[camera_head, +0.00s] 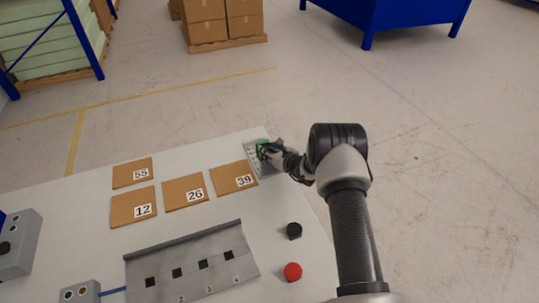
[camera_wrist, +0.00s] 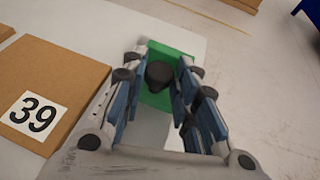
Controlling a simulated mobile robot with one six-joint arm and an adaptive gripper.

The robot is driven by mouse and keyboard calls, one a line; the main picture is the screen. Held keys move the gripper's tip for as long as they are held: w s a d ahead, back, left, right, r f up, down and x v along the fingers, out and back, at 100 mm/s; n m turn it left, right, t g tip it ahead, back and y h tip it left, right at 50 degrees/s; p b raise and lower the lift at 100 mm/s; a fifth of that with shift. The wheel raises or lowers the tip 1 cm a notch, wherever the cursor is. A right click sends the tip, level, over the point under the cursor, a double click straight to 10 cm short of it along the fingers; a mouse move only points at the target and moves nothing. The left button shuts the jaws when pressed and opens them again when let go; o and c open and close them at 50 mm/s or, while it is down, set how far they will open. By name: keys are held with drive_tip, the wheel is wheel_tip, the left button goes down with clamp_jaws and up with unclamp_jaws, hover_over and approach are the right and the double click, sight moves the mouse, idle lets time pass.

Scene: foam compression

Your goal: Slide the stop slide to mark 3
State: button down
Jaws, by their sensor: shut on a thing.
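The stop slide is a green block with a black knob on a grey scale plate (camera_head: 251,157) at the far right corner of the table. Its green part (camera_head: 261,146) shows beside my gripper (camera_head: 267,151) in the head view. In the wrist view the green block (camera_wrist: 177,52) and its black knob (camera_wrist: 158,73) lie between the fingers of my gripper (camera_wrist: 160,76), which is shut on the knob. The scale's marks are too small to read, so I cannot tell which mark the slide is at.
Cardboard pieces numbered 55 (camera_head: 133,173), 12 (camera_head: 133,208), 26 (camera_head: 185,193) and 39 (camera_head: 233,177) lie left of the scale. A grey fixture (camera_head: 192,262) with black squares is nearer. A black button (camera_head: 294,231) and red button (camera_head: 293,271) are at right.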

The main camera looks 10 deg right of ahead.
drive_tip(key=c, duration=1.2)
unclamp_jaws()
drive_tip(key=shift+c, duration=0.2)
drive_tip(key=v, duration=1.2)
drive_tip(key=shift+f, duration=0.1)
